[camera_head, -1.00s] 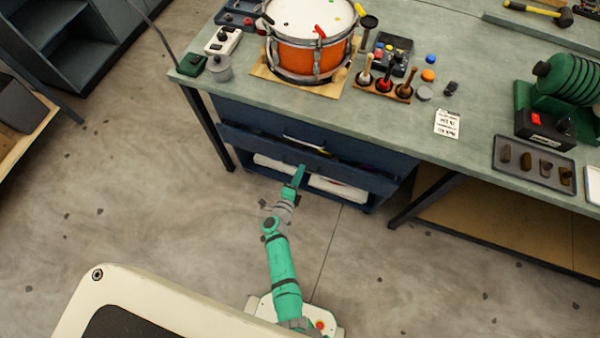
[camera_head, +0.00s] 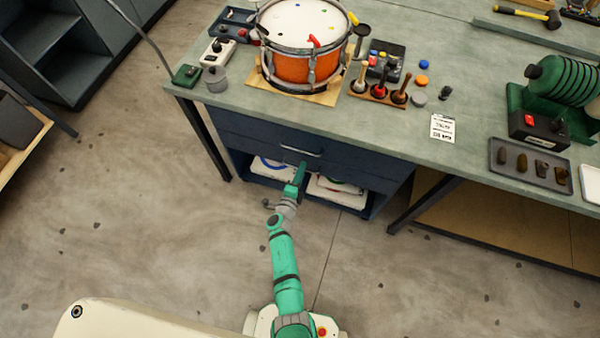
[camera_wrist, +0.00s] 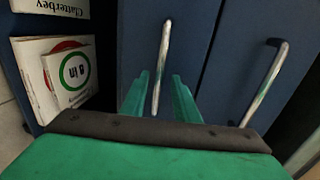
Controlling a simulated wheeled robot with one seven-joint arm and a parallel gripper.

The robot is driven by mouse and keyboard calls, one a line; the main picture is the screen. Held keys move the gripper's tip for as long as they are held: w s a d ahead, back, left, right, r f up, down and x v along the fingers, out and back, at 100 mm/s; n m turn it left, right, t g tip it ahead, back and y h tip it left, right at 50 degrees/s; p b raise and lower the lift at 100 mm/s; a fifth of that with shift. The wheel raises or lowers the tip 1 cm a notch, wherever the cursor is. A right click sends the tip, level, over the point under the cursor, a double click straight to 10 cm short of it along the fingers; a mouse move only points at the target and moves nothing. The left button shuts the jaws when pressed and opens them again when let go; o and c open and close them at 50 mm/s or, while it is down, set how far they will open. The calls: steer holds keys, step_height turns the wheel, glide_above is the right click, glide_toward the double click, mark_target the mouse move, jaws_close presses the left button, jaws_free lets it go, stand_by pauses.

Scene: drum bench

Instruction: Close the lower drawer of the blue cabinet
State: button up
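The blue cabinet (camera_head: 375,163) stands under the bench in the head view. Its lower drawer (camera_head: 255,147) now looks flush with the cabinet front, with no drawer inside showing. In the wrist view, the lower drawer front (camera_wrist: 140,35) carries a pale bar handle (camera_wrist: 163,45). My gripper (camera_head: 301,168) is low at the cabinet front. In the wrist view its green fingers (camera_wrist: 160,78) are apart, one on each side of that handle. I cannot tell whether they touch it or the drawer. My gripper hides the lower handle in the head view.
The upper drawer (camera_wrist: 235,60) looks shut and has its own handle (camera_wrist: 268,80). An open shelf below the drawers holds flat printed packages (camera_wrist: 72,75). The bench top (camera_head: 330,115) overhangs, with an orange drum (camera_head: 291,68) on it. The floor in front is clear.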

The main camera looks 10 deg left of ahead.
steer(key=shift+s, duration=0.15)
steer(key=v, duration=1)
steer(key=shift+s, duration=0.3)
